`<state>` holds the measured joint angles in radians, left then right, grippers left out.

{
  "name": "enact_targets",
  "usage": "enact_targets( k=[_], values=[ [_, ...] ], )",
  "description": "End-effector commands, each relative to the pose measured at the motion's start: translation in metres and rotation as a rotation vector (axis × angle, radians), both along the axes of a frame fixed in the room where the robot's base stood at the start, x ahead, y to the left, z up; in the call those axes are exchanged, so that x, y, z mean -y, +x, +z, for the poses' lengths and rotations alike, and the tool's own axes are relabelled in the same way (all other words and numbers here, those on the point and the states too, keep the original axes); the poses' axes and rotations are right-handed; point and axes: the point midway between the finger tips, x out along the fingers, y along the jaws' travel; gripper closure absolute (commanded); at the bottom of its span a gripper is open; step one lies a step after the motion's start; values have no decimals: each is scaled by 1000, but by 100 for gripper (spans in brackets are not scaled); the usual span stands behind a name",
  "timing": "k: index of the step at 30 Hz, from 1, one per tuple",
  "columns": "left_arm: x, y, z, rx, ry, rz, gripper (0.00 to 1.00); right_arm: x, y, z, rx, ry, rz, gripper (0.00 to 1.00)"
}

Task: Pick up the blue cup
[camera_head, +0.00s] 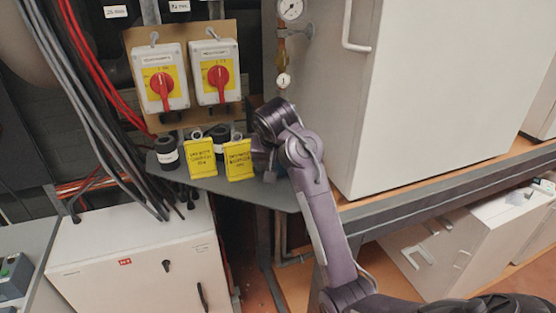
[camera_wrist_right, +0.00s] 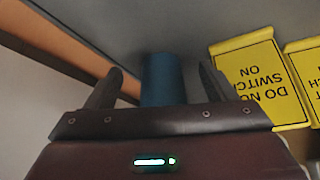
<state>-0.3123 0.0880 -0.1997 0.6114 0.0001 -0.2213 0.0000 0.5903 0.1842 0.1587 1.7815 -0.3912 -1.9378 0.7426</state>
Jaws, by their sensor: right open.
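The blue cup (camera_wrist_right: 162,80) stands on the grey shelf in the right wrist view, between my two fingers. My right gripper (camera_wrist_right: 161,73) is open, with one finger on each side of the cup and a visible gap to each. In the head view my right gripper (camera_head: 264,158) is over the shelf beside the yellow tags, and the arm hides most or all of the cup there. My left gripper is not in view.
Two yellow tags (camera_head: 201,158) (camera_head: 238,160) stand on the grey shelf (camera_head: 220,186), close to my right gripper. Dark cylindrical items (camera_head: 167,152) are near them. A large pale cabinet (camera_head: 430,90) stands to the right. Two red rotary switches (camera_head: 161,86) (camera_head: 218,78) are on the wall behind.

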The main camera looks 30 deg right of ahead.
Motion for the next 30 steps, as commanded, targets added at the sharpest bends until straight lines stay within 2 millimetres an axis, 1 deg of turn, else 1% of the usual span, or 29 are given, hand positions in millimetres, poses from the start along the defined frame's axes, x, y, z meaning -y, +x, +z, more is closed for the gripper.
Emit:
enact_targets(
  k=[1, 3, 6, 8, 11, 15, 20, 30],
  values=[
    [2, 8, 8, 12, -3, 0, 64, 4, 5, 5, -2, 0, -2, 23],
    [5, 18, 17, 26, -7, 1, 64, 12, 15, 6, -2, 0, -2, 23],
    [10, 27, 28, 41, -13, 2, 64, 22, 29, 6, -1, -1, -1, 23],
    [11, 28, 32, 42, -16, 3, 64, 27, 35, 5, -1, 0, 0, 23],
    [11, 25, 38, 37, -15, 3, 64, 28, 37, -4, -3, -1, 0, 23],
    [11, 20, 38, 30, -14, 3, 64, 29, 39, -10, 1, -1, -1, 23],
    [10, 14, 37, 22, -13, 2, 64, 29, 39, -10, 1, 0, -1, 23],
    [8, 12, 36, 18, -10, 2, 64, 28, 39, -10, 1, 0, -1, 67]
  ],
)
